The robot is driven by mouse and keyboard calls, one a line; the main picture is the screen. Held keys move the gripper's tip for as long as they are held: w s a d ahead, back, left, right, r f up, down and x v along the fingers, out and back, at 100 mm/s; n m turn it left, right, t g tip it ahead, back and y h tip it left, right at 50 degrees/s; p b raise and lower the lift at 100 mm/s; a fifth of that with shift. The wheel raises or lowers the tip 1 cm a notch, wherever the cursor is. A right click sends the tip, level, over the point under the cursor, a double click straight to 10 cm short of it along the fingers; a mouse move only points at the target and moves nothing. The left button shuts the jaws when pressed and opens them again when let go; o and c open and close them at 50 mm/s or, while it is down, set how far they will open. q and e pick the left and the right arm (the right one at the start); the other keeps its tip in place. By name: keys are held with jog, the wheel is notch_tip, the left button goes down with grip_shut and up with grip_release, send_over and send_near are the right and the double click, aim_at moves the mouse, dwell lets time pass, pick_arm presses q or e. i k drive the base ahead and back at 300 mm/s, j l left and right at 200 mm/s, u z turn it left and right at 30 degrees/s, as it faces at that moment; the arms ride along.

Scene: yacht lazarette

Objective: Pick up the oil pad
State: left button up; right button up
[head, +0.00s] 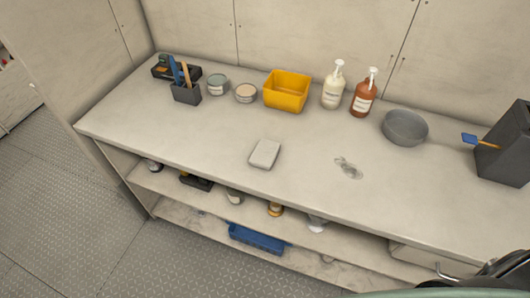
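A pale grey, square, folded pad, which looks like the oil pad (265,154), lies flat near the front edge of the worktop (205,131), left of the middle of the head view. Nothing touches it or covers it. Neither of my grippers can be made out in this view.
A yellow bin (287,92), two pump bottles, a round grey bowl (405,128), two small tins and a tool holder (186,93) stand along the back. A wet-looking spot (348,168) lies right of the pad. A dark box (504,150) stands far right. Shelves below hold several items.

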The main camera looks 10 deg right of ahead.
aim_at(264, 155)
jog(key=i+j+z, duration=0.15)
jog(key=j+z, duration=0.25)
jog(key=i+j+z, duration=0.1)
jog(key=j+z, duration=0.65)
jog(key=i+l, duration=0.05)
jog(key=l, duration=0.05)
